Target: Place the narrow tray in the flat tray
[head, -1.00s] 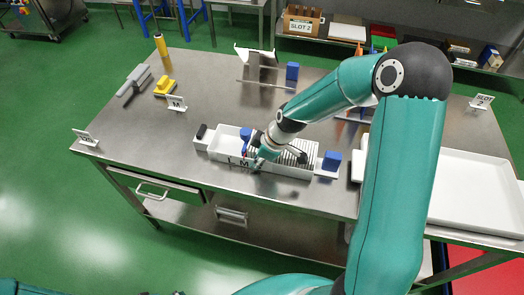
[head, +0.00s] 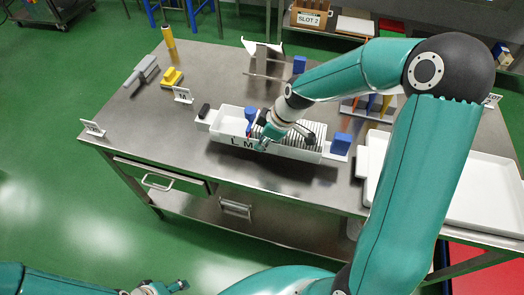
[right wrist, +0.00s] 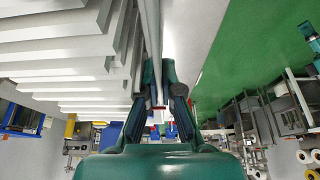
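The narrow tray (head: 229,118) is a long white box marked "L M", with a row of thin white upright pieces (head: 305,138) in it. A black end handle is at its left and a blue block at its right. My right gripper (head: 262,142) is shut on its front wall, which also shows between the fingers (right wrist: 159,98) in the right wrist view. The tray seems held a little above the table, with a shadow below. The flat tray (head: 485,190) is wide, white and shallow, at the right, partly hidden by my right arm. My left gripper (head: 162,288) is low at the bottom edge, its fingers unclear.
The steel table (head: 140,115) has free room left of the narrow tray. A yellow brush (head: 172,77), a grey tool (head: 141,74), a metal stand (head: 266,58) and a coloured-tool rack (head: 372,105) stand behind. My right arm hides part of the right side.

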